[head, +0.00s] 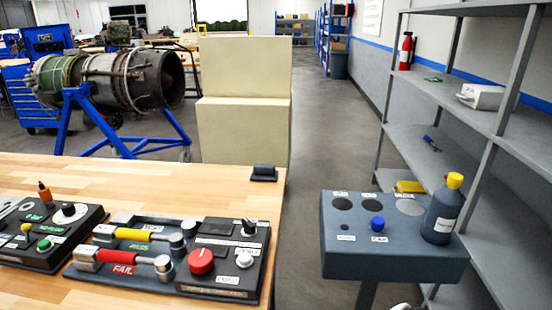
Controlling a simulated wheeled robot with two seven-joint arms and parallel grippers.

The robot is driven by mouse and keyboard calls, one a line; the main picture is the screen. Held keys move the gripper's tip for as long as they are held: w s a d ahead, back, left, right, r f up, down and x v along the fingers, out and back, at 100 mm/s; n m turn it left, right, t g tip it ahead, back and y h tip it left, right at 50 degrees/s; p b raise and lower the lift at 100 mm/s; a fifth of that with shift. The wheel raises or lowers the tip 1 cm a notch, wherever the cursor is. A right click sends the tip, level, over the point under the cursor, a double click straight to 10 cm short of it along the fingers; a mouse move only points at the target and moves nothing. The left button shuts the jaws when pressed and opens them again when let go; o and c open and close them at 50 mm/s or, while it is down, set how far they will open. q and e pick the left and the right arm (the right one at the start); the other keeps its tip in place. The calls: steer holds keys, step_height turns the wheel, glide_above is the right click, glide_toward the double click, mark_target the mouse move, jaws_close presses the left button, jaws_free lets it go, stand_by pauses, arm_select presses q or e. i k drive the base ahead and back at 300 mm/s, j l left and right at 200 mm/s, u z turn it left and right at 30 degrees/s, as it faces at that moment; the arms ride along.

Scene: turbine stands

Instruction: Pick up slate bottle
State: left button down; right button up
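The slate bottle (442,216) is dark blue-grey with a yellow cap and a pale label. It stands upright at the right end of a blue-grey stand (352,262). The stand's top has several round recesses and a small blue knob or cap (377,223) near the middle. Neither of my grippers shows in the head view. A small white sliver shows at the bottom edge below the stand, and I cannot tell what it is.
A wooden table (150,178) on the left holds control panels with a red knob (201,261) and a small dark block (264,173). Grey shelving (462,123) stands close behind and right of the bottle. Open floor (325,140) lies between table and shelving.

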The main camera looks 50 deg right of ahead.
mark_target(446, 205)
steer(key=z, duration=2.7)
